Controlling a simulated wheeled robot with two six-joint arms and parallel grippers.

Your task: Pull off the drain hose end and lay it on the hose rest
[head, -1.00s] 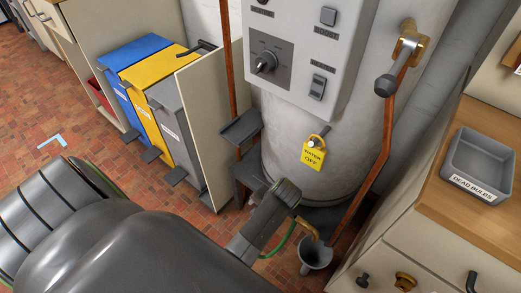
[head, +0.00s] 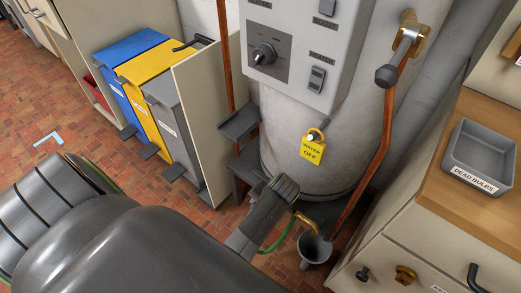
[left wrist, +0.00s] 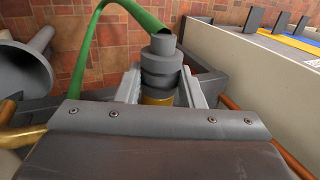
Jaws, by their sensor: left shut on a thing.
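My left gripper (left wrist: 158,88) is shut on the drain hose end (left wrist: 161,66), a stepped dark grey collar with a brass band below it. A green hose (left wrist: 108,6) loops away from it to the left. In the head view my left gripper (head: 286,190) is low in front of the tank, and the green hose (head: 277,243) hangs below it. A brass spout (head: 308,222) is beside the gripper; I cannot tell whether the hose end is still joined to a fitting. A dark grey ledge (head: 240,123), possibly the hose rest, is up and left. My right gripper is out of view.
A grey funnel (head: 314,250) stands close to the right of the gripper. A copper pipe (head: 375,170) runs down beside the tank (head: 350,120). A yellow tag (head: 312,150) hangs above the gripper. Bins (head: 150,80) stand at the left; a drawer cabinet (head: 430,240) is at the right.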

